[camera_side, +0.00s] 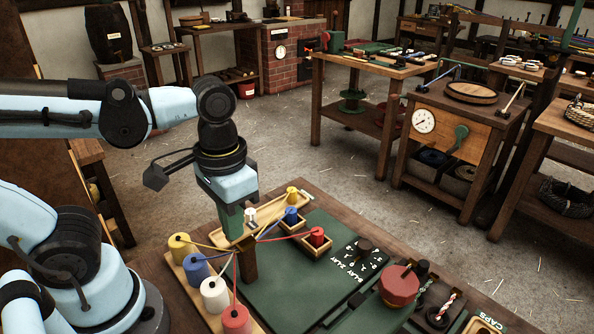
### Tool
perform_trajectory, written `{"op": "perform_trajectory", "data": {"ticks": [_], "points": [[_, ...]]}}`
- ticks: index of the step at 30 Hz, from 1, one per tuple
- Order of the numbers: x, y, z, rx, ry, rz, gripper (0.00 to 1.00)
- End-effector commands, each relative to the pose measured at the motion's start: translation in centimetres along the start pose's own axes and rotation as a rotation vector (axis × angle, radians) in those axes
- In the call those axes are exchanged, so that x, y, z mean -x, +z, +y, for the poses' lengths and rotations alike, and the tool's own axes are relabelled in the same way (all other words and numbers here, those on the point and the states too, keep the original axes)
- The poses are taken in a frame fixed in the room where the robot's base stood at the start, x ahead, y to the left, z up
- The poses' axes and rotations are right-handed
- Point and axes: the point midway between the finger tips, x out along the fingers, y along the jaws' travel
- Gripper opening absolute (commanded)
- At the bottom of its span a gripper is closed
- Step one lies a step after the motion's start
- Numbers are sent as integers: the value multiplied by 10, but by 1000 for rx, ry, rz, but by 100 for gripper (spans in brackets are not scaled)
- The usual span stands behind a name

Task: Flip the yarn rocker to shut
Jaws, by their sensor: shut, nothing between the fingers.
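My gripper (232,224) points down over the left part of the green work board (292,278), beside a long wooden tray (272,215). Its fingers are closed with nothing seen between them; the exact fingertips are hard to make out against the tray and brown post. I cannot pick out the yarn rocker for sure, and whether it stands open or shut cannot be told. Yarn strands in yellow, blue and red run from the spools toward the post (249,262) just below my gripper.
Yellow (179,247), blue (196,267), white (214,294) and red (236,320) spools stand at the left edge. A dark knob (365,244) with ply labels and a red octagonal knob (398,285) are to the right. The board's middle is clear.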

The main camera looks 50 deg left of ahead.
Motion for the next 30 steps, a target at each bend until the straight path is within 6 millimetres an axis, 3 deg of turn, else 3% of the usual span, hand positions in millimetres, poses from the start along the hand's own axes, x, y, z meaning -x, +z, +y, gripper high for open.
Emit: {"op": "perform_trajectory", "data": {"ticks": [30], "points": [[70, 0, 0, 0, 0, 0, 0]]}}
